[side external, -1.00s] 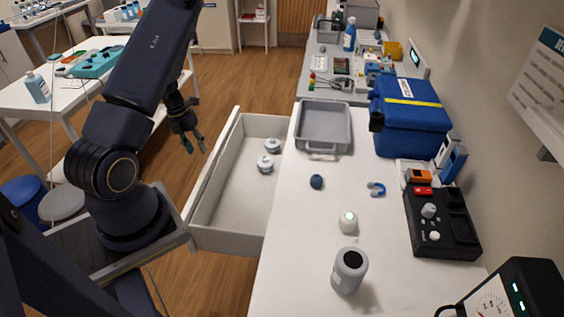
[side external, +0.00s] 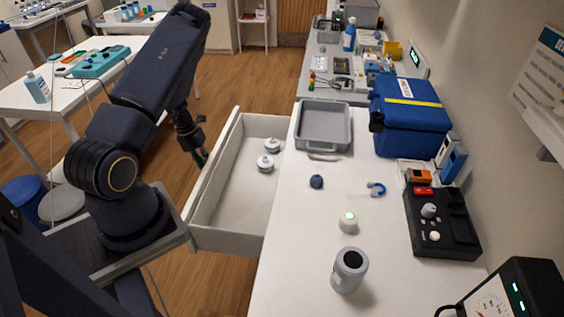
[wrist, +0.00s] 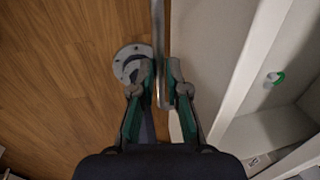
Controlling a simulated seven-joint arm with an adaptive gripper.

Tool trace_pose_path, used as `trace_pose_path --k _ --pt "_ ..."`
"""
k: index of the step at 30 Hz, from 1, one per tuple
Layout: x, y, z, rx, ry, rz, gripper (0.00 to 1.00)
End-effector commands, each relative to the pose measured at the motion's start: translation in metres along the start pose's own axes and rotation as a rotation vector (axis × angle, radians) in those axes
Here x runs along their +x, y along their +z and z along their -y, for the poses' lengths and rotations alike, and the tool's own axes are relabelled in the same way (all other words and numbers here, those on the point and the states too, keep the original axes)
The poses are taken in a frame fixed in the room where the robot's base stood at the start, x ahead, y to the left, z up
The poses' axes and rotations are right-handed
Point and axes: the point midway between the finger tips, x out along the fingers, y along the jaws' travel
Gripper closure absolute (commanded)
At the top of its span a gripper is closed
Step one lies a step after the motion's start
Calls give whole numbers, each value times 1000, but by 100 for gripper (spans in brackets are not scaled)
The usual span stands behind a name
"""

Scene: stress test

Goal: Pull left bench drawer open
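The white bench drawer (side external: 197,207) stands pulled well out to the left of the bench. Two small round grey-white items lie inside it. My gripper (side external: 201,158) is just outside the drawer's front panel, low beside its outer face. In the wrist view my gripper (wrist: 162,78) points down, with a small gap between its fingertips. A narrow grey bar (wrist: 158,30), which looks like the drawer's handle, runs between or just behind the fingertips. I cannot tell whether the fingers press on it. The drawer (wrist: 262,50) fills the right side of that view.
A white table (side external: 95,85) stands behind my arm. Wooden floor (wrist: 60,60) is open left of the drawer.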

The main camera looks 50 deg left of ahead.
Motion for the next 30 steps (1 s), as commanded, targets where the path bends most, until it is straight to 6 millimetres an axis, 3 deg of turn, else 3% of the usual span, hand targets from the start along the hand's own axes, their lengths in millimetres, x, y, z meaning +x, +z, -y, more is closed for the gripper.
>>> trace_pose_path --k 3,19,27,30 --pt "0 0 0 0 0 0 100" --pt "0 0 -1 0 0 0 100" --pt "-8 1 -41 -3 4 2 100" --pt "-9 1 -47 -2 1 1 100"
